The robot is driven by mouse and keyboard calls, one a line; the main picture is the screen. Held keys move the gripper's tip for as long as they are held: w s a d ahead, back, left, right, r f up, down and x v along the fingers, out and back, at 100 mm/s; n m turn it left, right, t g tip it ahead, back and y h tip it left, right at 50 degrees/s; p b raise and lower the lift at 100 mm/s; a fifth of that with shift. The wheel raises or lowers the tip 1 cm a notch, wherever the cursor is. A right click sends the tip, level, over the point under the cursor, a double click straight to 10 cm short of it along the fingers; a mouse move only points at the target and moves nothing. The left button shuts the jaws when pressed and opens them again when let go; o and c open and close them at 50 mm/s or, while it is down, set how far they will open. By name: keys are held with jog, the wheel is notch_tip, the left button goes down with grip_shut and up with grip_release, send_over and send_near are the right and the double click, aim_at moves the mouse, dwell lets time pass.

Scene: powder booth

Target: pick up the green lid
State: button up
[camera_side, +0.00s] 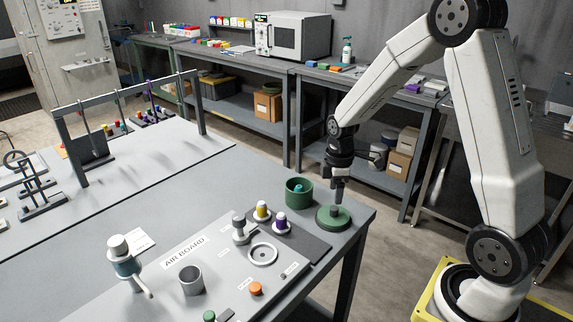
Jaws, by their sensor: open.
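The green lid (333,219) is a flat round disc lying near the right corner of the grey table. My gripper (338,200) points straight down over the lid, with its fingertips at or just above the middle of the lid. The fingers are small and dark here, and whether they touch the lid cannot be told. The top centre of the lid is partly hidden by the fingers. A green round pot (299,193) stands open just left of the lid, with something teal inside it.
Left of the lid are a yellow-topped fitting (262,211), a purple-topped fitting (281,222) and a grey ring (263,254) on the air board. A grey cup (191,280) and a valve (122,262) stand further left. The table's right edge is close to the lid.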

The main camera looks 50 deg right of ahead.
aim_at(334, 208)
jog(key=shift+f, duration=0.2)
jog(key=shift+s+f, duration=0.1)
jog(key=shift+f, duration=2.4)
jog(key=shift+c, duration=0.2)
grip_shut()
